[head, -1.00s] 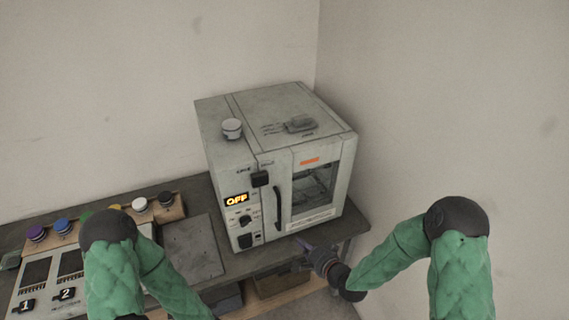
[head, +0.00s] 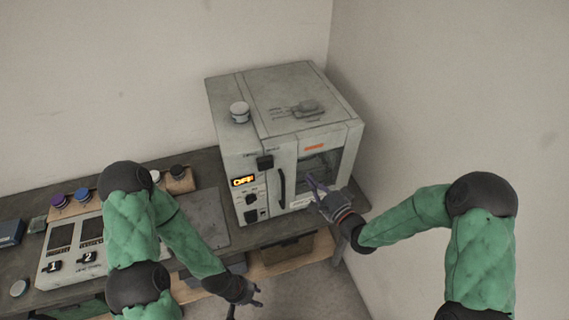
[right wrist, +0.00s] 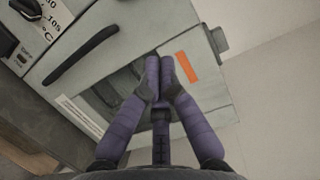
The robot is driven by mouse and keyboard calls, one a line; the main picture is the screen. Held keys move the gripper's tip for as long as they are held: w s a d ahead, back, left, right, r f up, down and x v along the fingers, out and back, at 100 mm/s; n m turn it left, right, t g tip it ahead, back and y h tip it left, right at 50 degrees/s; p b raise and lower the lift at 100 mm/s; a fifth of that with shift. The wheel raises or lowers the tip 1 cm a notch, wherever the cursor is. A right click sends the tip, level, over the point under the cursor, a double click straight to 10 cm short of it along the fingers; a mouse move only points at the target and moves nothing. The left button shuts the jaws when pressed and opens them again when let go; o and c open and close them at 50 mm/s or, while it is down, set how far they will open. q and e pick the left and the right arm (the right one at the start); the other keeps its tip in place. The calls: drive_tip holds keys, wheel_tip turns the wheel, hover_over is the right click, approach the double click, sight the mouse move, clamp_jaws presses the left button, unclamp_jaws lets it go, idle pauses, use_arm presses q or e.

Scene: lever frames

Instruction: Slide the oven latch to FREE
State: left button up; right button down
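The grey oven (head: 290,115) stands on the bench against the walls. Its latch looks to be the black block (head: 265,162) at the top of the front, between the control panel and the door, under two small labels I cannot read. My right gripper (head: 314,184) is in front of the door window, right of the black door handle (head: 281,188) and apart from the latch. In the right wrist view its purple fingers (right wrist: 160,62) are together with nothing between them. My left gripper (head: 248,301) is low, in front of the bench, with its fingers apart and empty.
The oven display (head: 243,181) is lit, with a knob (head: 251,199) below it. A grey knob (head: 240,111) sits on top. A panel numbered 1 and 2 (head: 75,240) and coloured knobs (head: 82,194) are at left. The right wall (head: 450,90) is close beside the oven.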

sight(277, 157)
drive_tip(key=shift+w, duration=0.1)
drive_tip(key=p+x, duration=0.1)
drive_tip(key=x, duration=0.8)
drive_tip(key=shift+w+a+r+p, duration=0.1)
drive_tip(key=shift+a+p, duration=0.05)
drive_tip(key=shift+p, duration=0.2)
drive_tip(key=a+p, duration=0.1)
drive_tip(key=a, duration=0.2)
drive_tip(key=shift+s+a, duration=0.4)
drive_tip(key=shift+a, duration=0.15)
